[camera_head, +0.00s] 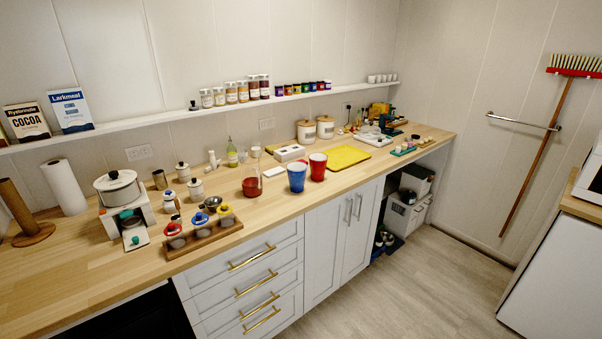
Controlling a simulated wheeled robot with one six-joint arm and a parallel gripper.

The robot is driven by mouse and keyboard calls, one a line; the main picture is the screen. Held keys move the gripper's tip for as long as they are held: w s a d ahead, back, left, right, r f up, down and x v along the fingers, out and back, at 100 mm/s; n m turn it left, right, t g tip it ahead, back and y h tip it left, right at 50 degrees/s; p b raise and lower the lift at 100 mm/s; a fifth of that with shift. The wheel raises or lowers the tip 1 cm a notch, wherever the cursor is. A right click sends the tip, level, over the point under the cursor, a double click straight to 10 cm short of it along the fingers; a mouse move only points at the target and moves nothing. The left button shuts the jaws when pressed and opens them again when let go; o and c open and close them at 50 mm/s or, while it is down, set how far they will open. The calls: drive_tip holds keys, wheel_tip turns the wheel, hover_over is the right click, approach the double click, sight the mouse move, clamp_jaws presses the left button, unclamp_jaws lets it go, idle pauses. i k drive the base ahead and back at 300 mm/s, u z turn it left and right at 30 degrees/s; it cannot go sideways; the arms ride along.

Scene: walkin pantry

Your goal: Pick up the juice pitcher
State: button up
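A clear glass vessel with red liquid in its lower part, which looks like the juice pitcher (252,186), stands upright on the wooden counter (330,192), near the middle of its length. My gripper is not in view.
A wooden holder (205,236) with colored-handled tools lies at the front left of the pitcher. A white cooker (119,187) and small jars stand farther left. A yellow tray (347,157) lies right. A shelf (180,119) runs above. The floor (440,275) in front is clear.

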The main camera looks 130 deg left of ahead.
sight(251, 174)
drive_tip(key=u, duration=4.25)
